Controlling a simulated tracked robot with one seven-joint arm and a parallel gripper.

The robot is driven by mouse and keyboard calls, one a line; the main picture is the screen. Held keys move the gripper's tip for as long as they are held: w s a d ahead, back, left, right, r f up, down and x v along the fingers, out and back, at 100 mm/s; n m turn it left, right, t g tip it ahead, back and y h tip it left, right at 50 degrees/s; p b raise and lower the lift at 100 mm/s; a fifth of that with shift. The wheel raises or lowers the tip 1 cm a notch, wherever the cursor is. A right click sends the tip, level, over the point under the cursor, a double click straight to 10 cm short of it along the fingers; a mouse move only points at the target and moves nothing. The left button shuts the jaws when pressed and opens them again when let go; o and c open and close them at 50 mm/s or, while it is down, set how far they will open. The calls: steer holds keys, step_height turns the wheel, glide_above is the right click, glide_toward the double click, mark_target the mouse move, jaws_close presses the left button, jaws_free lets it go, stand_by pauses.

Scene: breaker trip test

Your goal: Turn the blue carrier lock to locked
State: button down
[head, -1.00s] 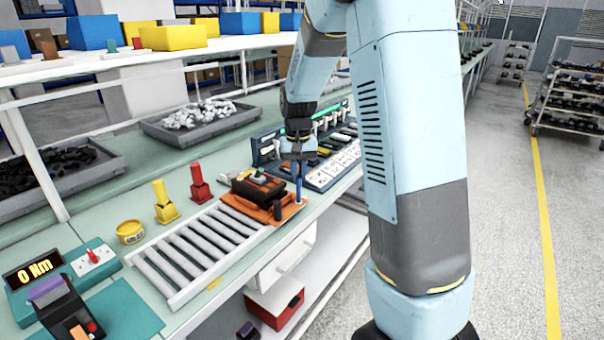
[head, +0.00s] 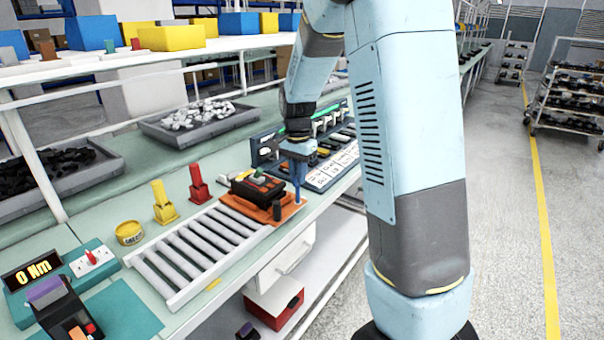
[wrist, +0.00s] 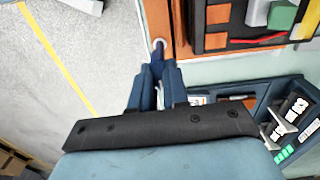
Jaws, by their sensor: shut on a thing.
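The blue carrier lock (head: 298,188) is a thin upright blue post at the right end of the orange carrier (head: 289,212). My gripper (head: 298,158) is above it with the fingers pointing down, and its jaws are shut on the lock's upper part. In the wrist view my gripper (wrist: 157,75) has its dark blue fingers close together at a round pale fitting on the orange carrier (wrist: 158,18). The fingers hide most of the lock there, and I cannot tell its turn position. A black breaker (head: 258,188) sits on the carrier.
A roller conveyor (head: 200,250) runs left from the carrier. Red (head: 198,182) and yellow (head: 164,203) holders and a yellow tin (head: 129,232) stand behind the rollers. The bench edge is just right of the carrier.

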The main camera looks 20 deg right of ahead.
steer(key=shift+w+a+r+m, duration=0.1)
steer(key=shift+a+m, duration=0.1)
steer(key=shift+m, duration=0.1)
steer(key=c, duration=1.1)
jaws_free()
steer(key=shift+d, duration=0.1)
steer(key=shift+r, duration=6.75)
